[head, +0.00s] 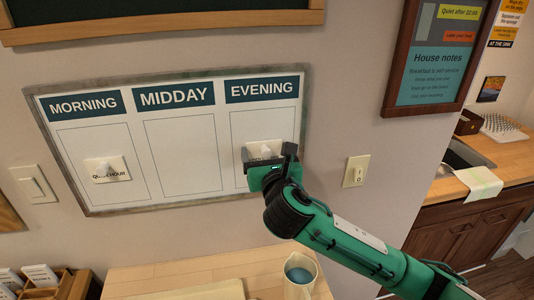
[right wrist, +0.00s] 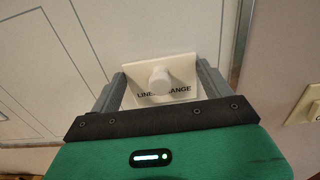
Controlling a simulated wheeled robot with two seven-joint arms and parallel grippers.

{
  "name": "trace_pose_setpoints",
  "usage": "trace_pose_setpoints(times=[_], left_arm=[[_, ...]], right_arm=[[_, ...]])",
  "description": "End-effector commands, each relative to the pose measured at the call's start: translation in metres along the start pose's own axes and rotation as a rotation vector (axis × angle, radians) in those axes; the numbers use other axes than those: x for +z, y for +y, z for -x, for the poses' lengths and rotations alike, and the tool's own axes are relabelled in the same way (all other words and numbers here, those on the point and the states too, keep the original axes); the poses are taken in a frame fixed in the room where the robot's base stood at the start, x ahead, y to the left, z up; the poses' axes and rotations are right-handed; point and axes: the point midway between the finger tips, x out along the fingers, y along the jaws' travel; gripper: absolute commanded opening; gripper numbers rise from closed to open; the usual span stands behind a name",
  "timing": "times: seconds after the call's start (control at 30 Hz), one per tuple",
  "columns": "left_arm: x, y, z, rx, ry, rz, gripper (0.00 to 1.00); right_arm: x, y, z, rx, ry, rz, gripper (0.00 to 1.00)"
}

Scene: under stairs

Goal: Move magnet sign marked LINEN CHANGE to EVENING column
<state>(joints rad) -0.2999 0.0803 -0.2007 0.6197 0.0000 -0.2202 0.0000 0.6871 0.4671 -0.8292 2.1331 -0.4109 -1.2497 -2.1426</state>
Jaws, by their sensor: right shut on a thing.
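The white magnet sign (right wrist: 180,70) shows in the right wrist view with partly covered lettering that reads LINEN CHANGE. It has a round white knob. In the head view the sign (head: 264,147) is against the board inside the EVENING column (head: 262,118). My right gripper (head: 268,162) is shut on the sign; in the right wrist view the gripper's fingers (right wrist: 163,88) stand at its two sides. The board (head: 168,200) has MORNING, MIDDAY and EVENING headings. My left gripper is not in view.
Another white sign (head: 107,169), partly reading HOUR, is in the MORNING column. The MIDDAY column (head: 180,150) is empty. A light switch (head: 355,171) is on the wall right of the board. A jug (head: 299,276) and a wooden organiser (head: 75,285) stand below.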

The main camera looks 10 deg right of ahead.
Motion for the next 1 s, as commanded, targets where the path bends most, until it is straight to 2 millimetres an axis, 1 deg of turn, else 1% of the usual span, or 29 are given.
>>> trace_pose_setpoints(times=[0.07, 0.33, 0.37, 0.43, 0.47, 0.8, 1.0], left_arm=[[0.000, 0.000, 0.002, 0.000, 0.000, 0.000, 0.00], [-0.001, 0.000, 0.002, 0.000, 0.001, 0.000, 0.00], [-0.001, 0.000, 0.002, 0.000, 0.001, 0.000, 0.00], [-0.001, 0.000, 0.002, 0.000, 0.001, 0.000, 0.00], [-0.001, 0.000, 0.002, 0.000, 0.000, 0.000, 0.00], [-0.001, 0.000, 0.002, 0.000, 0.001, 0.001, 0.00], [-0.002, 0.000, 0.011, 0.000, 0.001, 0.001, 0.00]], right_arm=[[0.001, 0.000, -0.002, 0.000, 0.000, 0.000, 0.61], [0.001, 0.000, -0.003, -0.001, -0.001, 0.000, 0.61], [0.001, 0.000, -0.003, -0.001, -0.001, 0.000, 0.85], [0.001, 0.000, -0.003, -0.001, -0.001, 0.000, 0.99], [0.001, 0.000, -0.003, -0.001, -0.001, 0.000, 1.00], [0.000, 0.000, -0.002, 0.000, 0.000, 0.000, 1.00], [0.002, 0.000, 0.011, 0.000, 0.001, 0.000, 1.00]])
